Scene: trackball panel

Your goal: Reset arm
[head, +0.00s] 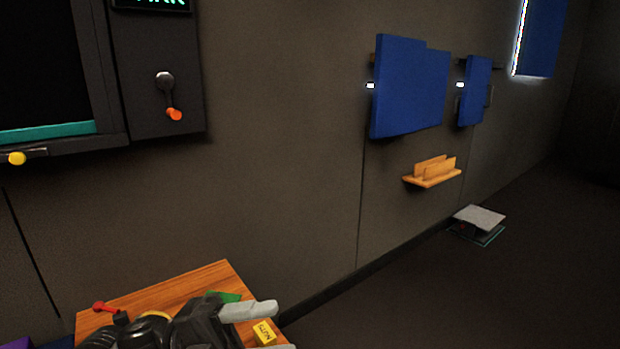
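My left gripper (284,326) is low in the head view, its arm coming in from the lower left. Its two grey fingers stand apart over the right end of a wooden table (195,280). A small yellow box (264,332) shows between the fingers in the picture. I cannot tell whether it touches them, but the fingers do not look closed on it. The lower finger is partly cut off by the frame edge. My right gripper is not in view.
A dark wall panel (155,110) carries a lever with an orange knob (174,114). Blue wall panels (405,88), a wooden wall rack (432,177) and a floor stack (480,217) are right; floor between is clear.

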